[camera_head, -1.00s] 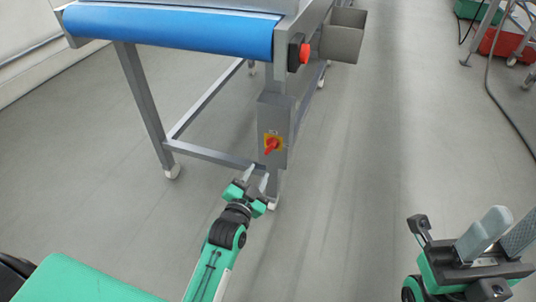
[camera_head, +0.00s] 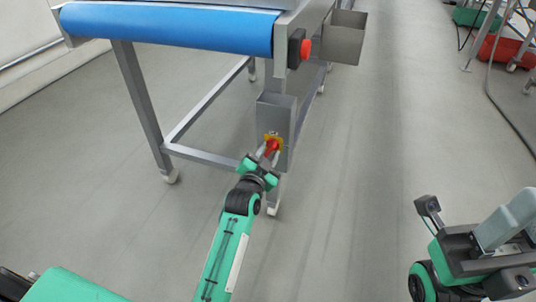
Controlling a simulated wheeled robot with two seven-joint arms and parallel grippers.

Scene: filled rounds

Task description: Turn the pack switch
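The pack switch is a red rotary handle (camera_head: 271,147) on a yellow plate. It sits on the front of a grey box (camera_head: 277,112) fixed to the leg of the conveyor frame. My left gripper (camera_head: 268,154) is at the switch, with its two pale fingers apart and the red handle between their tips. Whether the fingers touch the handle cannot be told, and the fingers partly hide the handle and plate. My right gripper (camera_head: 522,228) is at the lower right, far from the switch. It looks open and empty, and the right edge cuts part of it off.
A blue conveyor belt (camera_head: 170,28) on a grey frame stands above and left of the switch. A red push button (camera_head: 305,49) and an open grey metal bin (camera_head: 343,38) are above it. Green and red crates (camera_head: 500,52) stand at the far right. The floor between is clear.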

